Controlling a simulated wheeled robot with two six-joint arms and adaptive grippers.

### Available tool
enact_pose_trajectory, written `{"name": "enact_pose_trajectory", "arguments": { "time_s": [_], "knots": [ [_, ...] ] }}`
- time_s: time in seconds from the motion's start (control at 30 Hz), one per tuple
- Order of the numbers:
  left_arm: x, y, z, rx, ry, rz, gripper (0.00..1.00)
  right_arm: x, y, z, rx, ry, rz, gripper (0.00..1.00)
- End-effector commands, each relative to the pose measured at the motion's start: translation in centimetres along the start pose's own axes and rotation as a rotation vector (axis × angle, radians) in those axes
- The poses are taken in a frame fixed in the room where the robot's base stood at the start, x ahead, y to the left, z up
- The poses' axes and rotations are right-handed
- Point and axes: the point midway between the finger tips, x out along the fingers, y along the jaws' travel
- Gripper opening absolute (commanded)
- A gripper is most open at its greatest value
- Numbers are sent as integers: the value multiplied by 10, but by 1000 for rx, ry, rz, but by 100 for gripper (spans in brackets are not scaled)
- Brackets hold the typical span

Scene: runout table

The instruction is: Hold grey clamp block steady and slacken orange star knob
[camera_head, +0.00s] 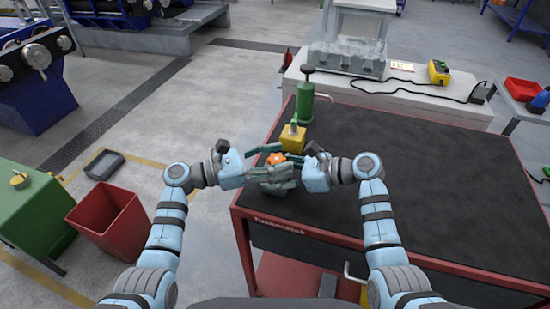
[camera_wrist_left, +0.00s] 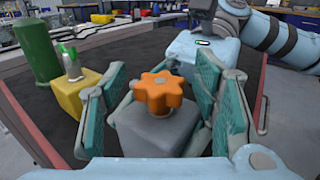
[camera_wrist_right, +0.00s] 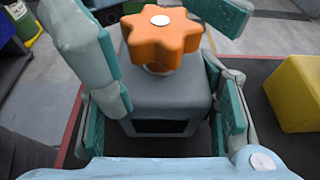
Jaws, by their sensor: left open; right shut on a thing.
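The orange star knob (camera_wrist_left: 158,92) sits on top of the grey clamp block (camera_wrist_left: 160,132). The knob also shows in the head view (camera_head: 276,158) and large in the right wrist view (camera_wrist_right: 162,38), where the block (camera_wrist_right: 165,100) is below it. My right gripper (camera_wrist_right: 165,115) is shut on the block, one finger at each side. My left gripper (camera_wrist_left: 165,95) is open, its fingers on either side of the knob and block with gaps to the knob. In the head view the fingers of both grippers hide most of the block.
A yellow block (camera_head: 292,140) with a green top piece stands just behind the clamp block, with a green cylinder (camera_head: 304,108) beyond it. The dark table top (camera_head: 430,170) is clear to the right. A red bin (camera_head: 112,222) stands on the floor at left.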

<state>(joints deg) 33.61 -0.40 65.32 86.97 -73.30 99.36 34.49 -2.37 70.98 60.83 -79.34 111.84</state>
Motion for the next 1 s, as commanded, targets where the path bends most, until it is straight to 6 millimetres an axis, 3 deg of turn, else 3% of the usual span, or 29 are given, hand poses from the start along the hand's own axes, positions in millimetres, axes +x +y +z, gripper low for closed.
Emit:
{"name": "enact_pose_trajectory", "arguments": {
  "time_s": [0.17,0.47,0.63,0.9,1.0],
  "knots": [
    [0,0,0,0,0,0,54,0,0,0,1,0,0,3],
    [-1,0,0,0,0,1,6,0,0,0,0,0,1,3],
    [0,-1,-2,1,2,55,6,0,0,0,0,0,1,3],
    [0,-2,-1,-1,0,360,6,0,1,0,0,-1,3,3],
    [-1,-1,0,1,0,402,6,0,1,0,0,-1,3,3]
  ]
}}
